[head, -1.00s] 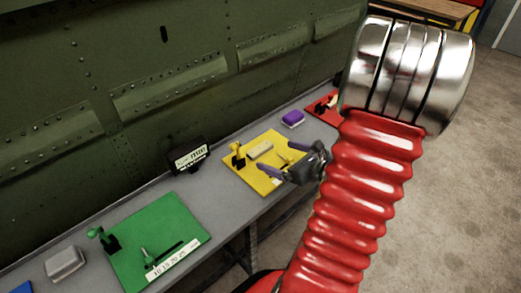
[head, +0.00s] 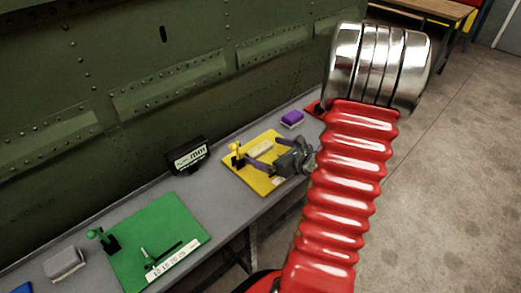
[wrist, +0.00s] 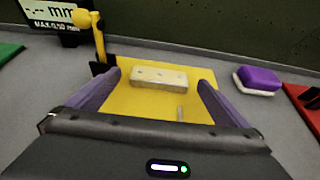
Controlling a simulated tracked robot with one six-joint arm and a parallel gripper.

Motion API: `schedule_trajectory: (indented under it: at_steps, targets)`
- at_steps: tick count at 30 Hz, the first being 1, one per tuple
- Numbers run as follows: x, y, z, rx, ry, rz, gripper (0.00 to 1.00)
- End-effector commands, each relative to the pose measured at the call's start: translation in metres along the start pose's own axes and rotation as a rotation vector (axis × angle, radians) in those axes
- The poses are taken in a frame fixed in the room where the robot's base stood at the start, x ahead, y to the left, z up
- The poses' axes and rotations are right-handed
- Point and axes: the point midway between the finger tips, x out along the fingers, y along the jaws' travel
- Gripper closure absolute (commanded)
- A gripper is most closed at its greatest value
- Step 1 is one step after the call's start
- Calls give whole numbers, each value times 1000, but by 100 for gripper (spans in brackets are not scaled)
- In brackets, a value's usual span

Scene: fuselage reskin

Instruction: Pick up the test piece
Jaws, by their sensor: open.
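The test piece, a pale beige block (head: 262,149), lies flat on the yellow board (head: 240,178) on the grey bench. In the wrist view the block (wrist: 160,78) has small dots on its top and lies ahead of the board's middle. My gripper (head: 264,151) is open over the yellow board, its two purple-grey fingers spread. In the wrist view the fingers of my gripper (wrist: 159,80) point toward the block, one to each side, with visible gaps. Whether the fingertips are at the block's height is hard to tell.
A yellow upright post (wrist: 97,35) stands at the board's left edge, close to the left finger. A black display box (head: 188,157) stands behind. A purple-topped block (head: 292,118) and a red board (wrist: 306,97) lie right, a green board (head: 170,222) left. A riveted green panel backs the bench.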

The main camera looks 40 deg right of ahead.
Motion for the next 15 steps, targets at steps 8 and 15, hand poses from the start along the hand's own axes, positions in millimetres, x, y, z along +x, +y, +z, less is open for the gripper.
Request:
schedule_trajectory:
  at_steps: [8,15]
  targets:
    - [24,0,0,0,0,1,0]
    - [24,0,0,0,0,0,0]
